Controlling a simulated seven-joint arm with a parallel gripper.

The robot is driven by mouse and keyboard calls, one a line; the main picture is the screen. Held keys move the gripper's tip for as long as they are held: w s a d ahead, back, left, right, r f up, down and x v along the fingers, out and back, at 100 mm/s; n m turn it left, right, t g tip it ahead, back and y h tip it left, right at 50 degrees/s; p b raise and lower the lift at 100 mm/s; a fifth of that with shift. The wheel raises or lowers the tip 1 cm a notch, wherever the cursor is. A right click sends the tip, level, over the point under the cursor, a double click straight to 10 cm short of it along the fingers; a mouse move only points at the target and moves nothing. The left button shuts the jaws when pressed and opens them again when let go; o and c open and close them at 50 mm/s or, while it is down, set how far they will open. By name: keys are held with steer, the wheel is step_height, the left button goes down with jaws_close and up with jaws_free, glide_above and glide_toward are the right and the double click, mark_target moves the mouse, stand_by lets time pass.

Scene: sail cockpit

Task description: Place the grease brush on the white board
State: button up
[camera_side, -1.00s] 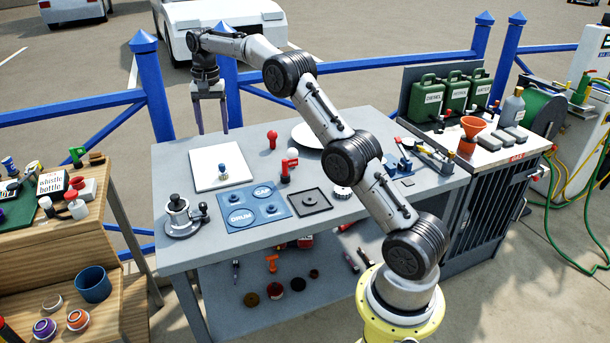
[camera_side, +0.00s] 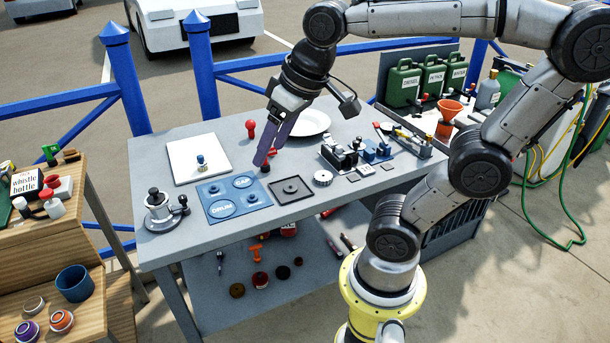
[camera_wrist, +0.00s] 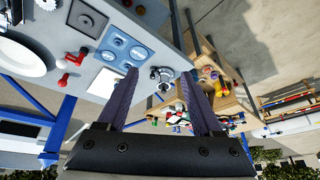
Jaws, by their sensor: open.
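The white board (camera_side: 183,151) lies flat at the back left of the grey table. A small upright piece with a blue knob (camera_side: 201,160) stands on it; it may be the grease brush, but it is too small to be sure. My gripper (camera_side: 264,157) is open and empty, to the right of the board, with its fingertips over a small red-topped item (camera_side: 265,167) they partly hide. In the wrist view my open fingers (camera_wrist: 160,72) have nothing between them, and part of the board (camera_wrist: 103,83) shows left of them.
A red bulb-shaped item (camera_side: 250,127) and a white plate (camera_side: 312,122) are behind the fingers. A black device (camera_side: 339,152) stands right.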

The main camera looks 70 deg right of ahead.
steer(key=s+a+f+n, duration=0.1)
steer(key=s+f, duration=0.3)
steer(key=s, duration=0.2)
steer(key=shift+f+n+t, duration=0.35)
steer(key=shift+n+t, duration=0.05)
